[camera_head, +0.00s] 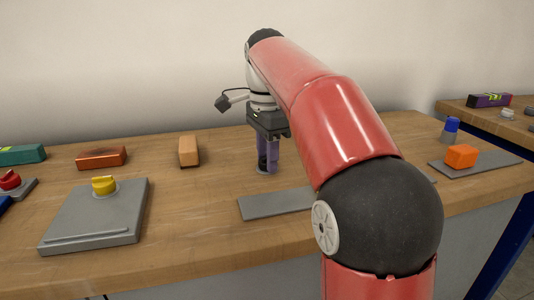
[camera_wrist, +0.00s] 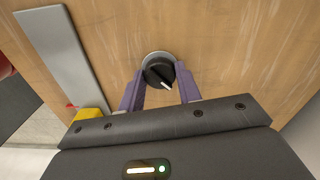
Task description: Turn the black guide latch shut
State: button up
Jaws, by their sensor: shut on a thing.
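The black guide latch (camera_wrist: 157,71) is a round black knob with a white pointer line, on a pale round base on the wooden table. In the wrist view its pointer is aimed down and to the right. My gripper (camera_wrist: 160,82) has its two purple fingers on either side of the knob, shut on it. In the head view my gripper (camera_head: 267,161) points straight down at the tabletop, and the latch is mostly hidden between the fingers.
A flat grey plate (camera_head: 275,203) lies just in front of my gripper. A grey box (camera_head: 98,222) with a yellow knob (camera_head: 104,185) stands at the left. Orange blocks (camera_head: 189,150) (camera_head: 101,157) lie behind it. An orange block (camera_head: 461,156) and blue-topped piece (camera_head: 452,125) are at the right.

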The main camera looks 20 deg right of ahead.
jog(key=n, duration=0.4)
jog(key=shift+n, duration=2.6)
jog(key=shift+r, duration=0.1)
jog(key=o, duration=1)
